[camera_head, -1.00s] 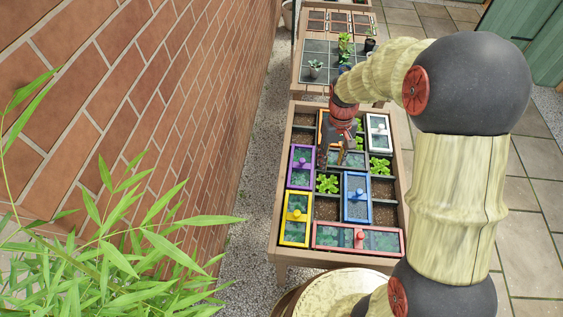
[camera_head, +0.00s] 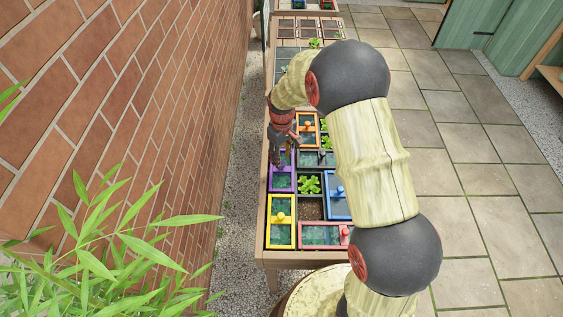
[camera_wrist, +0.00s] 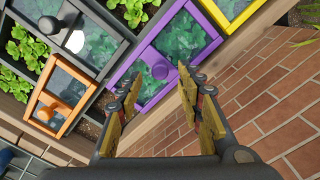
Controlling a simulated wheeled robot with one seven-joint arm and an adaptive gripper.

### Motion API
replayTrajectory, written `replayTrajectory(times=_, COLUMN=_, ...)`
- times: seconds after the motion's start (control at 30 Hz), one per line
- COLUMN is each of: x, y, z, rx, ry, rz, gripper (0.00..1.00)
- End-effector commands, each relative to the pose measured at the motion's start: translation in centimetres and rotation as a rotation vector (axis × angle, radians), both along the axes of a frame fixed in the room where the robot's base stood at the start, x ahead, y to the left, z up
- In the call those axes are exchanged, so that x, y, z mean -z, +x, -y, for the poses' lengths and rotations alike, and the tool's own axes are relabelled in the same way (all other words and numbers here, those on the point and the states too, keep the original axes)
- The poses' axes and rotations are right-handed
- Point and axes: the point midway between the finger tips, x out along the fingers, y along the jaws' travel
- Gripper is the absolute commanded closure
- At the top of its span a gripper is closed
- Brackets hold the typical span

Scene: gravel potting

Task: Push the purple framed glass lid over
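The purple framed glass lid (camera_head: 282,181) lies flat in the left column of the planter box, beyond the yellow lid. My gripper partly hides it in the head view. In the wrist view the purple lid (camera_wrist: 182,45) fills the upper middle, with a round knob (camera_wrist: 160,68) on its crossbar. My gripper (camera_head: 276,157) points down over the lid's far part. In the wrist view my gripper (camera_wrist: 156,92) is open, its two fingers apart on either side of the lid's near end with nothing between them. Whether a finger touches the lid cannot be told.
A yellow lid (camera_head: 281,221), a red lid (camera_head: 323,236), a blue lid (camera_head: 338,196) and an orange lid (camera_head: 307,125) lie nearby. A dark grey lid (camera_wrist: 93,42) borders the purple one. Leafy plants (camera_head: 308,185) fill open cells. A brick wall (camera_head: 150,110) stands left.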

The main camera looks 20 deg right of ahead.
Motion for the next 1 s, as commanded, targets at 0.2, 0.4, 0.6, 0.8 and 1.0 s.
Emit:
replayTrajectory(times=0.2, x=2.4, y=0.0, z=0.0, rx=0.001, ry=0.0, rz=0.0, gripper=0.63)
replayTrajectory(times=0.4, x=2.8, y=0.0, z=0.0, rx=0.001, ry=0.0, rz=0.001, gripper=0.63)
replayTrajectory(times=0.6, x=2.7, y=0.0, z=0.0, rx=0.001, ry=0.0, rz=0.001, gripper=0.66)
replayTrajectory(times=0.8, x=2.7, y=0.0, z=0.0, rx=0.001, ry=-0.001, rz=0.0, gripper=0.77)
replayTrajectory(times=1.0, x=2.7, y=0.0, z=0.0, rx=0.001, ry=-0.001, rz=0.0, gripper=0.89)
